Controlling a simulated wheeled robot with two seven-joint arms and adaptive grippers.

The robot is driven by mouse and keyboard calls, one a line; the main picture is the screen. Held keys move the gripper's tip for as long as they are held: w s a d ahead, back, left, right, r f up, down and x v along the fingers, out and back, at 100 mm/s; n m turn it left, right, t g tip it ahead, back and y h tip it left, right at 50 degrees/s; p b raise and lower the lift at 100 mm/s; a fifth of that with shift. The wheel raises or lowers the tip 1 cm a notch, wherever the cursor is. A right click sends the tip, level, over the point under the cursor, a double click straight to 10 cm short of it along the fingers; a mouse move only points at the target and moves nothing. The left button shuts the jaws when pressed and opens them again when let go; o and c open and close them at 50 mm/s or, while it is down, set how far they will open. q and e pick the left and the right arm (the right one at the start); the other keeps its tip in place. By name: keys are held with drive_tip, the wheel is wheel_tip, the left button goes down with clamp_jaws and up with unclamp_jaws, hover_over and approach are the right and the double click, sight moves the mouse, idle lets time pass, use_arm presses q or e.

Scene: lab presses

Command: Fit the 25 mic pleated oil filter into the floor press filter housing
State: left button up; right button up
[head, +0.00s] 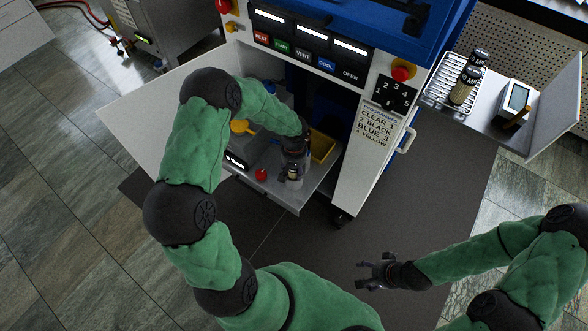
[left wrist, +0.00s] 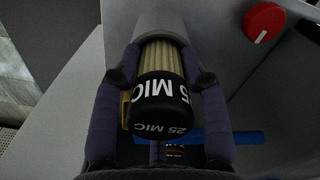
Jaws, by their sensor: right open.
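The 25 mic pleated oil filter (left wrist: 160,92) has a black cap lettered 25 MIC and a cream pleated body. In the left wrist view it lies between the fingers of my left gripper (left wrist: 160,68), which look closed on its sides. The far end of its body is inside or behind the rim of a grey cylinder, the filter housing (left wrist: 160,25); how deep, I cannot tell. In the head view my left gripper (head: 294,165) is low inside the open press cabinet, over its pull-out shelf (head: 275,187). My right gripper (head: 375,270) is open and empty over the floor mat.
A red knob (left wrist: 264,21) is beside the housing; a blue rod (left wrist: 235,137) lies below. A yellow bin (head: 321,146) stands right of my left gripper. Open cabinet doors flank the press. Two black-capped filters (head: 465,85) stand on the right side shelf near a small display (head: 515,101).

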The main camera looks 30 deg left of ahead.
use_arm(q)
drive_tip(key=o, duration=0.3)
wheel_tip(320, 180, up, 12)
idle(0.6)
drive_tip(key=s+d+f+m+h+p, duration=0.25)
drive_tip(key=s+d+f, duration=0.35)
drive_tip(key=d+f, duration=0.55)
drive_tip(key=s+d+f, duration=0.1)
drive_tip(key=s+d, duration=0.1)
drive_tip(key=s, duration=0.1)
drive_tip(key=s+d+f+m+h, duration=0.1)
drive_tip(key=s+d+f, duration=0.1)
drive_tip(key=s, duration=0.2)
drive_tip(key=s+d+f+m+p, duration=0.1)
drive_tip(key=s+d+f, duration=0.1)
drive_tip(key=s, duration=0.2)
drive_tip(key=shift+d+f+h, duration=0.15)
drive_tip(key=shift+d+h, duration=0.1)
